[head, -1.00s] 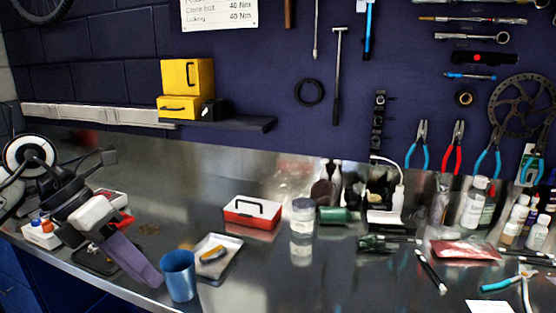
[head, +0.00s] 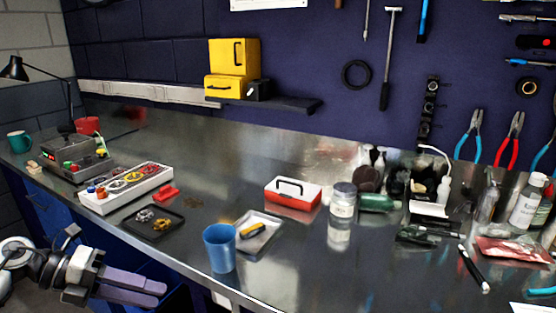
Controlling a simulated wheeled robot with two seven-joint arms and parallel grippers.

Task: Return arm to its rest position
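My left gripper (head: 158,294) is at the lower left, in front of the bench's front edge and clear of the benchtop. Its two pale purple fingers point right and lie close together, with nothing visible held between them. Part of the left arm shows at the left picture edge. My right gripper is not in view.
On the metal bench (head: 290,245), a blue cup (head: 219,248) stands near the front edge. Beside it are a metal tray (head: 270,238), a dark tray with small parts (head: 171,235), a white organiser (head: 127,199) and a red-and-white box (head: 292,195). Space below the edge looks free around the gripper.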

